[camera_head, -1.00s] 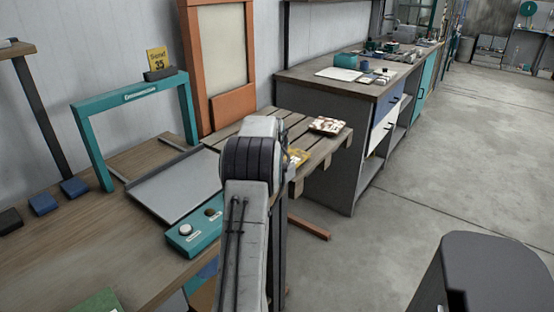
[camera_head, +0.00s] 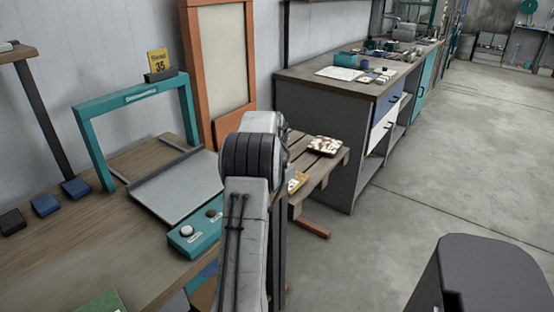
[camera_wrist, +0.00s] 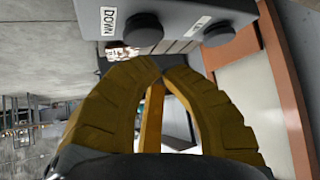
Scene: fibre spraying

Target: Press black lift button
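In the wrist view a grey box carries two round black buttons. The left button (camera_wrist: 143,29) has a white label reading DOWN beside it; the right button (camera_wrist: 219,34) has a label too small to read. My gripper (camera_wrist: 162,70) has its yellow-brown fingertips together and holds nothing that I can see. The tips appear just below the box, between the buttons in the picture; I cannot tell whether they touch it. In the head view my arm hides the gripper and this box. A slatted pallet (camera_head: 318,170) stands behind my arm, low beside the workbench.
A teal frame (camera_head: 130,97) and orange-framed panel (camera_head: 247,60) stand behind. A tray of pieces (camera_head: 325,145) lies on the pallet.

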